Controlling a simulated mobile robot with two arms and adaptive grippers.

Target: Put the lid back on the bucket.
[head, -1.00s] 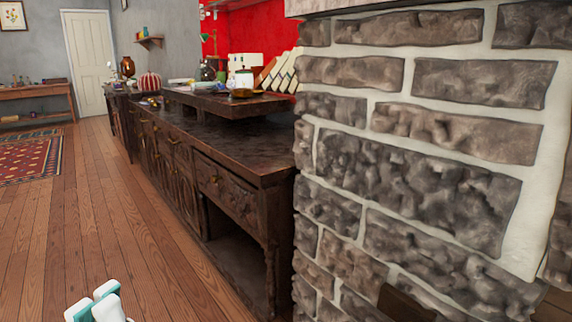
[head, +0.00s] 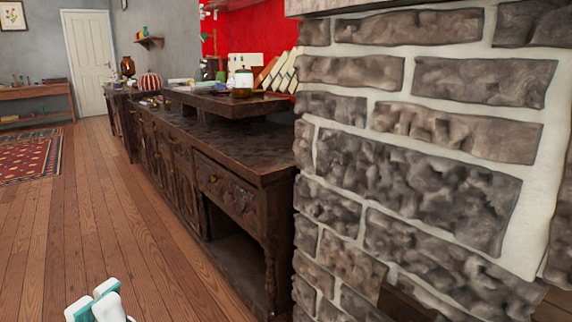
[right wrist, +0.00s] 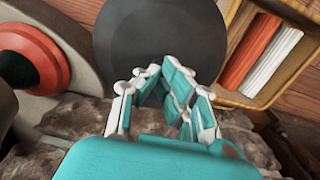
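In the right wrist view a large dark grey round thing (right wrist: 160,25) fills the top middle. Its shape could be the lid or the bucket; I cannot tell which. My right gripper (right wrist: 158,76) is in front of it, its teal-and-white fingers leaning together at the tips. Whether they touch or pinch the round thing's edge is not clear. My left gripper (head: 98,300) shows only in part at the bottom left of the head view, over the wooden floor, with nothing visible in it. No bucket or lid can be made out in the head view.
A stone wall (head: 420,160) fills the right of the head view. A long dark wooden counter (head: 235,155) carries several small objects at its far end. The wooden floor (head: 110,220) is clear on the left. A wooden-framed box (right wrist: 265,50) is beside the round thing.

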